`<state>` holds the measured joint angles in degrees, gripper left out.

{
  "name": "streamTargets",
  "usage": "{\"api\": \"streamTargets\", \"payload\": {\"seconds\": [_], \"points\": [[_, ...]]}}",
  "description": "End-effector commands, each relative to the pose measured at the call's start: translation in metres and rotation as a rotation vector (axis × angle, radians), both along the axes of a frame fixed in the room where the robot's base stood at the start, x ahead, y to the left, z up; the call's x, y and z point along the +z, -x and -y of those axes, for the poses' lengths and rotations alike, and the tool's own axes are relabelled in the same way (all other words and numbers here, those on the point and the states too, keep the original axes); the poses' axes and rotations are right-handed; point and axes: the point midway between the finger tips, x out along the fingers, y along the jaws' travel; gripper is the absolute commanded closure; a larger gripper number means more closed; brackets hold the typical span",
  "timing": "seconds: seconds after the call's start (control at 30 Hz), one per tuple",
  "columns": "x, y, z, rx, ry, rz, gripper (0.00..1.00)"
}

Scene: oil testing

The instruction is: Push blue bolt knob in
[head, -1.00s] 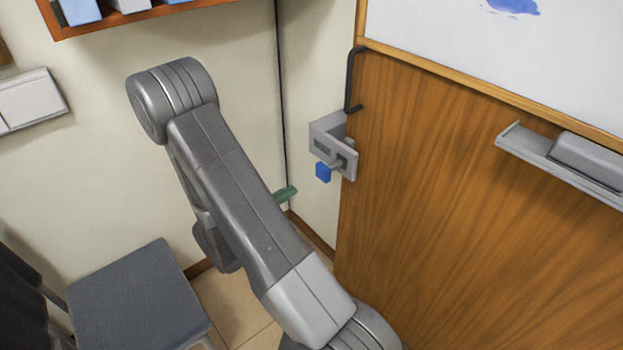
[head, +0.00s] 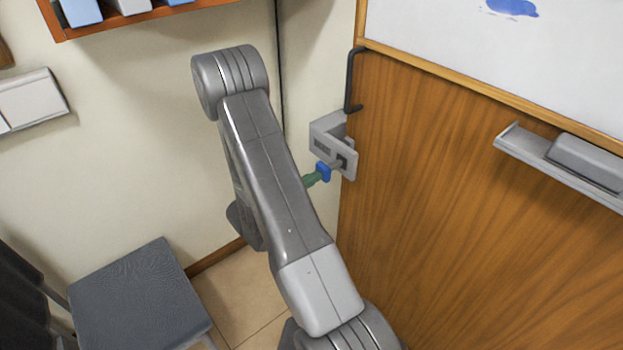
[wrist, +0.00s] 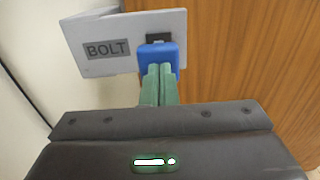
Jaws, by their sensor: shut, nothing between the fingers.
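The blue bolt knob (head: 323,172) sticks out from a grey metal bracket (head: 331,141) on the edge of the wooden panel. In the wrist view the blue knob (wrist: 157,57) sits in front of a dark slot in the grey plate (wrist: 100,45) labelled BOLT. My gripper (head: 312,180) has green fingers, shut and empty. Their tips are at the knob's near face in both views and seem to touch it; I cannot tell contact for certain. The wrist view shows the shut green fingertips (wrist: 158,70) overlapping the knob's lower part. My arm hides the rest of the gripper in the head view.
The wooden panel (head: 450,200) fills the right, with a whiteboard (head: 430,30) above and a grey tray (head: 525,150). A black handle (head: 350,80) is above the bracket. A grey chair (head: 140,300) stands lower left. An orange shelf (head: 110,22) is at upper left.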

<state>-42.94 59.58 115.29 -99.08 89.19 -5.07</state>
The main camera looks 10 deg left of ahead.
Motion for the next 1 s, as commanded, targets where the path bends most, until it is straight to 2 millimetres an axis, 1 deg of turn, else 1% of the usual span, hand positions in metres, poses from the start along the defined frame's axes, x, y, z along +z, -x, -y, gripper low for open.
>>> {"api": "streamTargets", "payload": {"seconds": [0.17,0.4,0.5,0.87,1.0], "points": [[0.0,-0.001,0.001,-0.001,0.0,0.0,1.0],[-0.001,-0.019,0.016,-0.004,-0.001,0.001,1.0],[0.0,-0.024,0.019,-0.002,-0.001,0.001,1.0],[0.001,-0.024,0.018,-0.002,-0.001,0.003,1.0],[0.0,-0.021,0.013,-0.002,-0.001,0.003,1.0]]}}
